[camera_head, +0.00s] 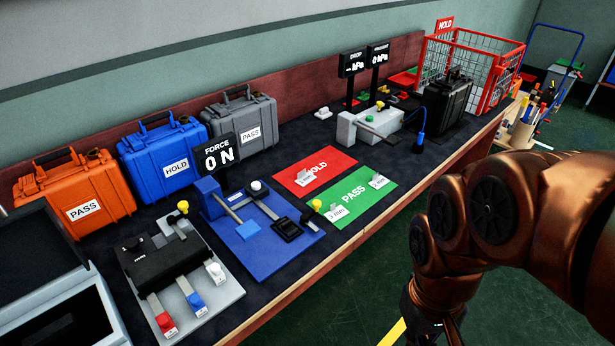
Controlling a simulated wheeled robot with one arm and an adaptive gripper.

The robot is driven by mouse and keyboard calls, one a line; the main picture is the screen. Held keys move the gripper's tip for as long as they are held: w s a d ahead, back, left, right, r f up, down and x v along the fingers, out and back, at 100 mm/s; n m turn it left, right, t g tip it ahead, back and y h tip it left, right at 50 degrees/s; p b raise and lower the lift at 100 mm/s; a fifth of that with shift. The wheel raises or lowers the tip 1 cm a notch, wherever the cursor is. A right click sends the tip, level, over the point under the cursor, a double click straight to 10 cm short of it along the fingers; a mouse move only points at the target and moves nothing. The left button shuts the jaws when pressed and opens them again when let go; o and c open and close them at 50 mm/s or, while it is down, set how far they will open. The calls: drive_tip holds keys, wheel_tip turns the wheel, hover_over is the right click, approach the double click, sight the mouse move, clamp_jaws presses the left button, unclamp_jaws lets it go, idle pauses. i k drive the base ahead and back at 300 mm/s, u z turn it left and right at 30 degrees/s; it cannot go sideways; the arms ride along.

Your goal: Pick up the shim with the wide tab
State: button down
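Metal strips with red (166,322), blue (196,302) and white (216,272) ends stick out of a black block on a grey plate. I cannot tell which piece has the wide tab. My gripper (425,335) hangs off the bench's front edge, apart from these pieces, mostly hidden and cut off by the frame.
A blue fixture (262,229) with a FORCE display (216,155) stands left of the mats. Orange (76,192), blue (165,157) and grey (243,127) cases line the back. A grey tester (372,124), black case (447,102) and red wire basket (468,50) stand farther right.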

sight(302, 178)
drive_tip(key=z, duration=1.05)
drive_tip(key=i, duration=1.6)
drive_tip(key=u, duration=4.5)
